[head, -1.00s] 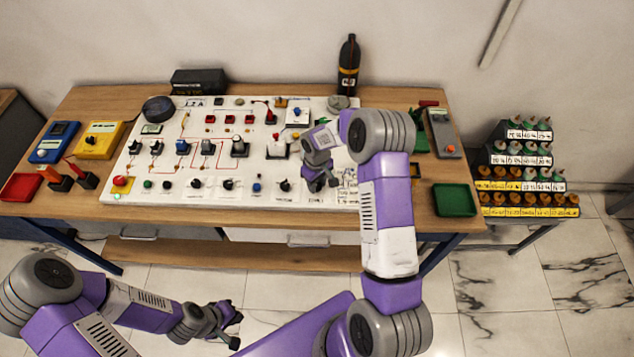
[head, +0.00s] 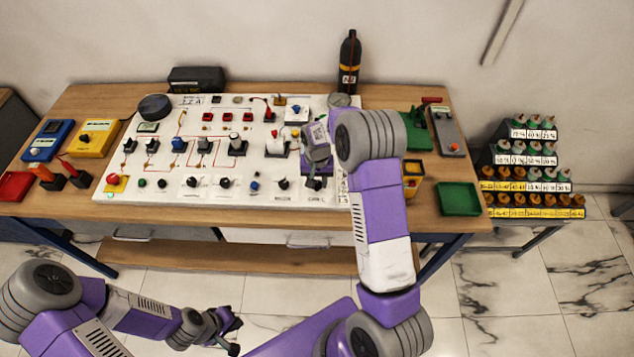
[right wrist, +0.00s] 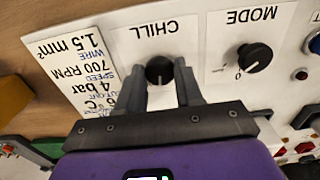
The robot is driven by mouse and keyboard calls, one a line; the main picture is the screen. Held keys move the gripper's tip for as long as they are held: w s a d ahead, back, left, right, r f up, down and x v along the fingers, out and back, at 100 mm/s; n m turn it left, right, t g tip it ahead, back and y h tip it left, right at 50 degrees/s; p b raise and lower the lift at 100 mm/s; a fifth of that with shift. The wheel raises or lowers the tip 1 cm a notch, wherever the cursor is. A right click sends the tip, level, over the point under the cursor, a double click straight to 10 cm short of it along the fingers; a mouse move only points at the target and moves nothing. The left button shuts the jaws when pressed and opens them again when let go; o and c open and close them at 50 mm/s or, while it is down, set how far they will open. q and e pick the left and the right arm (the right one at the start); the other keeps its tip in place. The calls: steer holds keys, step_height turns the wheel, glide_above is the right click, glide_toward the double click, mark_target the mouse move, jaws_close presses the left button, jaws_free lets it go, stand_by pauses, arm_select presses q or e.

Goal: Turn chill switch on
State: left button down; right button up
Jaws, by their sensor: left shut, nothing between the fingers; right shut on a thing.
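The chill switch (right wrist: 157,66) is a round black knob on a white plate marked CHILL, which appears upside down in the right wrist view. My right gripper (right wrist: 161,76) is shut on this knob, one finger on each side of it. In the head view, my right gripper (head: 315,180) is over the lower right part of the white panel (head: 166,197) and mostly hides the knob. The knob's exact pointer position is hard to read. My left gripper (head: 235,338) is shut and empty, low in front of the bench.
The mode knob (right wrist: 255,58) is beside the chill switch. Several other knobs, switches and red buttons crowd the panel. A green tray (head: 459,198) and a yellow box (head: 412,184) are right of my right arm. A dark bottle (head: 349,64) stands behind the panel.

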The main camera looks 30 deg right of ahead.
mark_target(317, 183)
steer(key=m, duration=0.4)
steer(key=shift+m, duration=0.7)
steer(key=o, duration=1)
steer(key=shift+o, duration=0.2)
steer(key=shift+r, duration=0.15)
step_height(317, 183, up, 7)
steer(key=shift+r, duration=0.2)
